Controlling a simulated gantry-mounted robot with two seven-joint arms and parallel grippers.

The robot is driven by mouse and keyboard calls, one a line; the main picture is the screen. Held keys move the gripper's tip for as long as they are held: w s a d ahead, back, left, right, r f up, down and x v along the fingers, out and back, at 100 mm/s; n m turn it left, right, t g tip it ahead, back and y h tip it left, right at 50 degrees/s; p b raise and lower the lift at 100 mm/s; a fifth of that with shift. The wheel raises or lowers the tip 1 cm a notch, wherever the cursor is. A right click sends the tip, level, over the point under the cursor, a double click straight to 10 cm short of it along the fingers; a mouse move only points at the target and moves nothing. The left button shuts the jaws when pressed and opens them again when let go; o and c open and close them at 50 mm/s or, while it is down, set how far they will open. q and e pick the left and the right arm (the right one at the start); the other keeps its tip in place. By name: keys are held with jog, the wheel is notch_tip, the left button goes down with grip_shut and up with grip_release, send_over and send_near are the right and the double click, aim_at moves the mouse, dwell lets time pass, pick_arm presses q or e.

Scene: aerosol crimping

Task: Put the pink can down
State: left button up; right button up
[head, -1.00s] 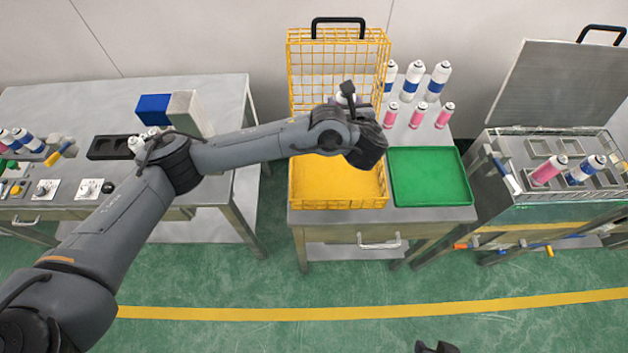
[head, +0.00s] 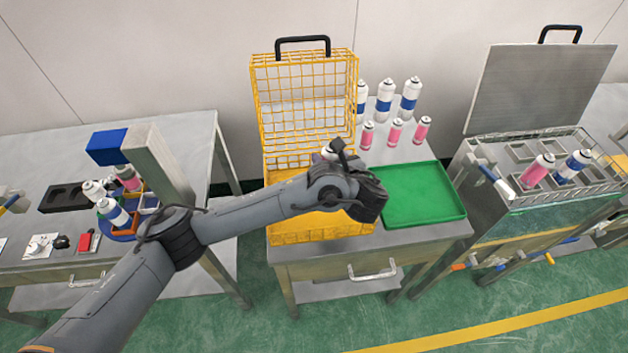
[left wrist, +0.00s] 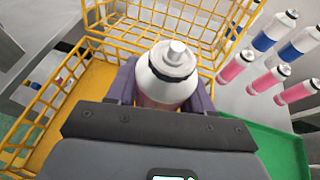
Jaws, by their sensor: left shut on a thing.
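My left gripper (head: 335,160) is above the yellow wire basket (head: 300,232), and my forearm and wrist hide much of it. In the left wrist view its fingers (left wrist: 160,90) are shut on the pink can (left wrist: 165,80). That can has a white shoulder and a pale cap, with a little pink showing below. Only a small part of it shows in the head view (head: 326,154). It is inside the basket's outline; I cannot tell whether its base touches the basket floor. My right gripper is not in view.
A green tray (head: 425,198) lies right of the basket. Behind it stand pink cans (head: 395,132) and taller blue-and-white cans (head: 408,98). The basket's raised lid (head: 305,105) is close behind my gripper. A water bath (head: 510,200) with cans stands at the right.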

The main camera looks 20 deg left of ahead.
pick_arm(q)
jog(key=shift+s+a+f+b, duration=0.25)
jog(key=shift+s+a+f, duration=0.2)
jog(key=shift+f, duration=0.6)
jog(key=shift+s+a+f+b, duration=0.25)
jog(key=shift+s+a+f, duration=0.2)
jog(key=shift+f, duration=0.6)
jog(key=shift+s+a+f+b, duration=0.25)
jog(key=shift+s+a+f, duration=0.2)
jog(key=shift+f, duration=0.6)
jog(key=shift+f, duration=0.1)
jog(key=o, duration=1.1)
jog(key=shift+o, duration=0.2)
